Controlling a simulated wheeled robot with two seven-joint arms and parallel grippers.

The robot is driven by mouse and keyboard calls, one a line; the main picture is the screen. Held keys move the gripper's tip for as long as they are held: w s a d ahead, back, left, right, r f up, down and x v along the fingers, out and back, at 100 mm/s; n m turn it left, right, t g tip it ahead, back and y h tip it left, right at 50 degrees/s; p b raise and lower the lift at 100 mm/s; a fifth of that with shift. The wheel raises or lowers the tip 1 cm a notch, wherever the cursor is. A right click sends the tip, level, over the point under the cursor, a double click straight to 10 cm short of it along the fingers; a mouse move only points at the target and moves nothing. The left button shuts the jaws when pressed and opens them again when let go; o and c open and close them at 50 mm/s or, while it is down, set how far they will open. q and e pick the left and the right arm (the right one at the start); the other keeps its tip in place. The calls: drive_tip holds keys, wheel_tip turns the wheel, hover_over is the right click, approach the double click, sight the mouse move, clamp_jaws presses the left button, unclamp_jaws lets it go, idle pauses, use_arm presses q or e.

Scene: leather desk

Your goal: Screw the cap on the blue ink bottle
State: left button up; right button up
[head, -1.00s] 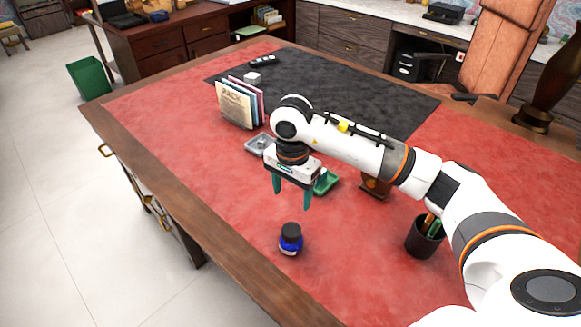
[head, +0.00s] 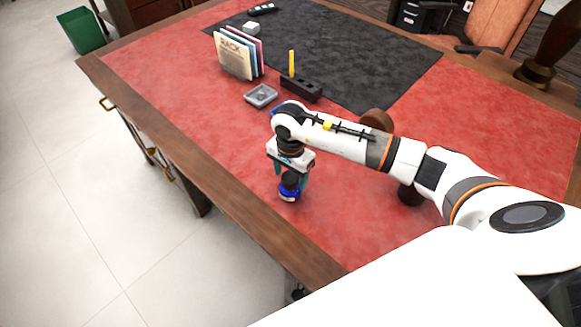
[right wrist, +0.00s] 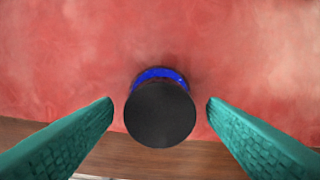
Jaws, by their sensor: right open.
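The blue ink bottle (head: 289,196) stands upright on the red part of the desk top, near the desk's front edge. Its black cap (right wrist: 160,114) sits on top of it; how tightly it is seated I cannot tell. The blue glass (right wrist: 160,73) shows behind the cap in the right wrist view. My right gripper (right wrist: 160,107) points down over the bottle. Its green fingers are open, one on each side of the cap, with a gap on both sides. In the head view the gripper (head: 290,181) partly hides the cap. My left gripper is not in view.
A grey tray (head: 261,95), a dark holder with a yellow pen (head: 292,64) and a card rack (head: 236,56) stand farther back. A dark cup (head: 410,195) is partly hidden by my right arm. The red surface left of the bottle is clear.

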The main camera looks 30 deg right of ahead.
drive_tip(key=c, duration=1)
drive_tip(key=shift+f, duration=0.1)
